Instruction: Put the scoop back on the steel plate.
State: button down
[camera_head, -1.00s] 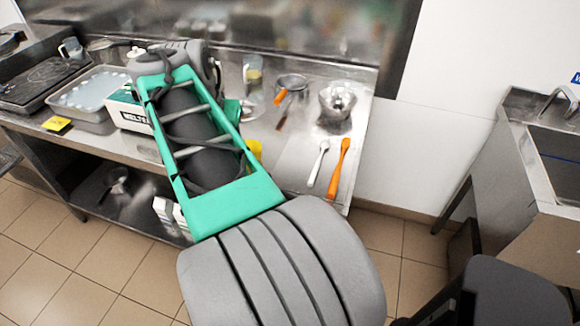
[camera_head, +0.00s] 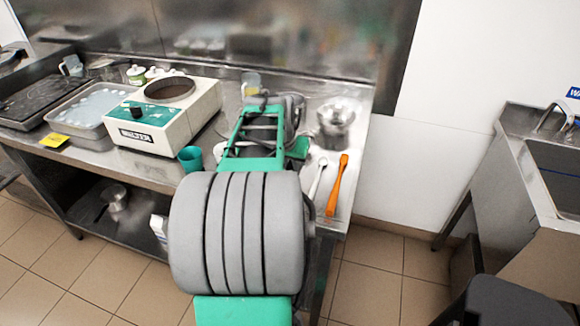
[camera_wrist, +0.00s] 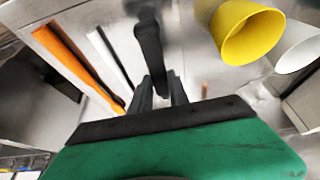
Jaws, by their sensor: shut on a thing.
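My gripper (camera_wrist: 161,84) shows in the wrist view with its two dark fingers close together. They are shut on a dark, long thing (camera_wrist: 150,42), which looks like the scoop's handle; its far end is not clear. In the head view the fingers and the held thing are hidden behind my arm and wrist, above the right part of the steel counter. I cannot pick out a separate steel plate for sure; a bare steel surface (camera_wrist: 205,75) lies below the gripper.
An orange spatula (camera_head: 338,184) and a white spoon (camera_head: 318,178) lie right of my arm. A white machine (camera_head: 165,118) and a teal cup (camera_head: 190,158) are to the left. A yellow cup (camera_wrist: 245,30) is close to the gripper.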

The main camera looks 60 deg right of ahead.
jog(key=shift+f, duration=1)
jog(key=c, duration=1.3)
grip_release()
jog(key=shift+o, duration=0.2)
jog(key=shift+a+r, duration=0.1)
jog(key=shift+r, duration=0.35)
jog(key=w+v, duration=0.1)
jog(key=v, duration=1)
jog(key=w+a+f+n+t+y, duration=0.15)
jog(key=w+a+n, duration=0.35)
jog(key=a, duration=0.5)
jog(key=w+a+f+n+t+y, duration=0.1)
jog(key=w+a+f+n, duration=0.15)
jog(key=w+a, duration=0.6)
jog(key=s+a+f+n+y, duration=0.1)
jog(key=a+n, duration=0.3)
jog(key=a, duration=0.6)
jog(key=s+a+f+n+y, duration=0.1)
jog(key=a+f+n, duration=0.3)
jog(key=a, duration=0.7)
jog(key=shift+s+a+f+n, duration=0.25)
jog(key=shift+s+n, duration=0.2)
jog(key=shift+s, duration=0.25)
